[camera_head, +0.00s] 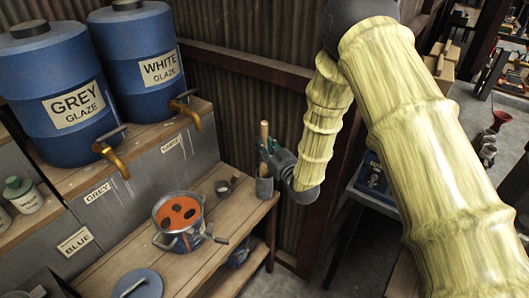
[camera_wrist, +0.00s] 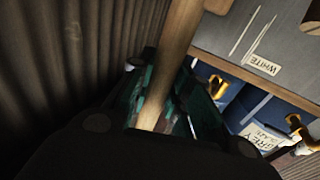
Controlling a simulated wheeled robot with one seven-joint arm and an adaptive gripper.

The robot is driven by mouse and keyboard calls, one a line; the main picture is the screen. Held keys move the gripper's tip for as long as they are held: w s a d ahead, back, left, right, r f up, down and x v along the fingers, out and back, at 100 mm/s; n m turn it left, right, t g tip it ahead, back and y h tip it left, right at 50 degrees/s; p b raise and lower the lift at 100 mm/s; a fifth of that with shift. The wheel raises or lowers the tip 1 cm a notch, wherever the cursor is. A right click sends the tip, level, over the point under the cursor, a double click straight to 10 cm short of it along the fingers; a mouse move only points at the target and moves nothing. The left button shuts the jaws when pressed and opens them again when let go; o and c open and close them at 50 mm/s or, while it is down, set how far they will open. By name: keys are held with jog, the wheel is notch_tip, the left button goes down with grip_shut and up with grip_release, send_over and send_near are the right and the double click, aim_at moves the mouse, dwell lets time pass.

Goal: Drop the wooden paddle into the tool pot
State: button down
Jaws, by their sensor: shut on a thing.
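The wooden paddle (camera_head: 264,130) is upright in the head view, its pale handle standing above my gripper (camera_head: 269,152). The gripper is shut around the handle. In the wrist view the handle (camera_wrist: 172,60) runs up from between the dark green fingers, close to the camera. A grey cylindrical pot, apparently the tool pot (camera_head: 264,188), stands at the right end of the wooden bench, just below my gripper. The paddle's lower end is hidden, so I cannot tell whether it is inside the pot.
A pot of orange glaze (camera_head: 180,212) with handles stands on the bench (camera_head: 112,262). Blue glaze barrels (camera_head: 140,60) with brass taps stand on the shelf at left. A corrugated wall (camera_head: 235,95) is close behind.

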jog(key=shift+f+p, duration=0.45)
jog(key=shift+f, duration=1.4)
jog(key=shift+f+b, duration=0.35)
jog(key=shift+f, duration=0.3)
jog(key=c, duration=1.3)
grip_release()
